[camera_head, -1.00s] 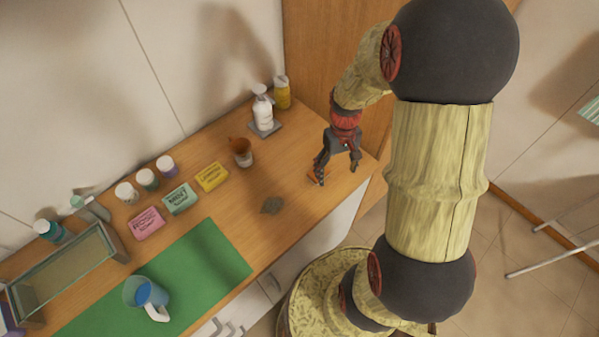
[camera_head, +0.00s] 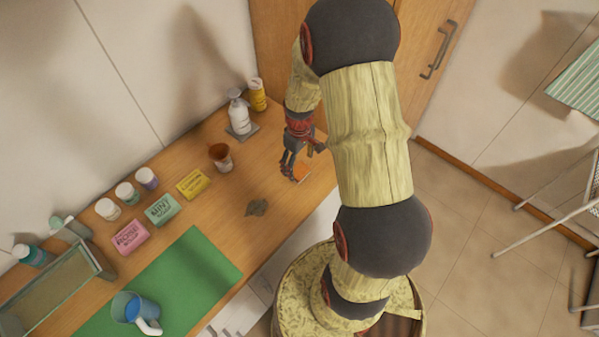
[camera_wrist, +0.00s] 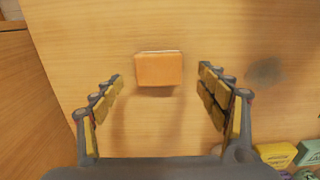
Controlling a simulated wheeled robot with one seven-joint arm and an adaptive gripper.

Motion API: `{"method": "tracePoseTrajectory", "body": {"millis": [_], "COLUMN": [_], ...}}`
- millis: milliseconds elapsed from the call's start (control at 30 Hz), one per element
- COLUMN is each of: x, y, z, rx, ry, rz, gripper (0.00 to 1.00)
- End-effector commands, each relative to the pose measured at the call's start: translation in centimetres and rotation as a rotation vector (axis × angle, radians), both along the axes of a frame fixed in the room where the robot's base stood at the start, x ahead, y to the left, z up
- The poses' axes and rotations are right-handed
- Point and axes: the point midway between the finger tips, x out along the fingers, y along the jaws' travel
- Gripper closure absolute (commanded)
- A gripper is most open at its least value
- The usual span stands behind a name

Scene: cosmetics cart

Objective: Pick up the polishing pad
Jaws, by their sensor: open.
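The polishing pad appears to be a small orange block (camera_wrist: 159,69) lying flat on the wooden counter. In the head view its orange surface (camera_head: 302,172) shows just beside my gripper (camera_head: 298,166), partly covered by the fingers. In the wrist view my gripper (camera_wrist: 158,92) is open, with one finger on each side of the pad's line. The pad sits between and slightly beyond the fingertips, with gaps on both sides. Nothing is held.
A dark grey-green patch (camera_head: 257,207) lies on the counter nearby. A brown cup (camera_head: 221,158), a white pump bottle (camera_head: 238,112) and a yellow box (camera_head: 193,184) stand left of my gripper. A green mat (camera_head: 185,275) with a blue jug (camera_head: 133,309) lies lower left.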

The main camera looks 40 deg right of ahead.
Motion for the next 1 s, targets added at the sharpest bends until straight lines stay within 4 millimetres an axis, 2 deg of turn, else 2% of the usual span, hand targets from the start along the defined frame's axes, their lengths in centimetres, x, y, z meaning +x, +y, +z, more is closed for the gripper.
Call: {"method": "tracePoseTrajectory", "body": {"millis": [200,300,533,1000], "x": [-0.1,-0.1,0.0,0.0], "y": [-0.2,-0.2,-0.2,-0.2], "z": [-3.3,-4.2,-4.2,-4.2], "rx": [0.002,0.002,0.001,0.001], "ry": [0.004,0.003,0.001,0.001], "rz": [0.0,0.0,0.0,-0.001], "gripper": [0.26,0.26,0.26,0.53]}}
